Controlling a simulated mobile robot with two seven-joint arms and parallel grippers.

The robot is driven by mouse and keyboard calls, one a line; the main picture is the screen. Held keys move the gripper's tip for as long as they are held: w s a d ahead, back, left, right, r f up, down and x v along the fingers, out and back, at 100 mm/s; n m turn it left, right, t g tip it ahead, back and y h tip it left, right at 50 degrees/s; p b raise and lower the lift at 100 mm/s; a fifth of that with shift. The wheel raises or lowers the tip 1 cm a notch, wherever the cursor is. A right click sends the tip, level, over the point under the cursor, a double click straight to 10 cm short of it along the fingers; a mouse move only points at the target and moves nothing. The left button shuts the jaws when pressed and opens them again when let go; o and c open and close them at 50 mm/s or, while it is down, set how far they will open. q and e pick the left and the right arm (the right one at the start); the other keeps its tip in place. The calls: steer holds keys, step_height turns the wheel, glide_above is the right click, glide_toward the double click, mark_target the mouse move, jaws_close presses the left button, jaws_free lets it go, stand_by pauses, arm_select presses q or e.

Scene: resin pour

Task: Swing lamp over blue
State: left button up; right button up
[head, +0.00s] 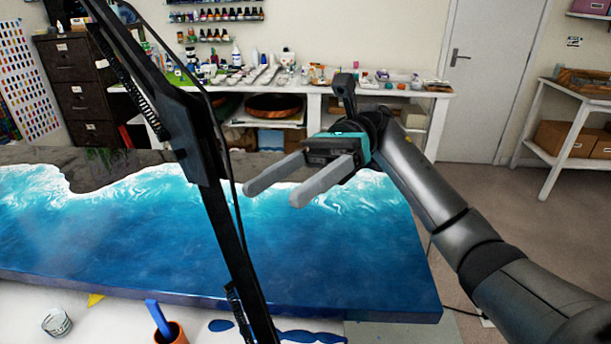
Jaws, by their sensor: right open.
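A black jointed lamp arm (204,165) with springs and a thin cable slants across the head view from upper left to bottom centre. Its lamp head is not in the picture. Behind it lies the big resin slab (340,250), deep blue in front, turning to turquoise and white wave patterns, with a dark rocky strip at the far left. My right gripper (274,194) comes in from the right above the slab. Its two grey fingers are apart and empty, pointing left, with tips just right of the lamp arm. I cannot tell the depth gap between them. My left gripper is out of view.
In front of the slab are a small clear cup (57,322), an orange-brown pot (170,333) with a blue stick, and blue spills (310,337). A cluttered white bench (345,90) stands behind. A side table (570,95) stands right. The slab's right half looks clear.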

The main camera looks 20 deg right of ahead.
steer(key=shift+v, duration=1.75)
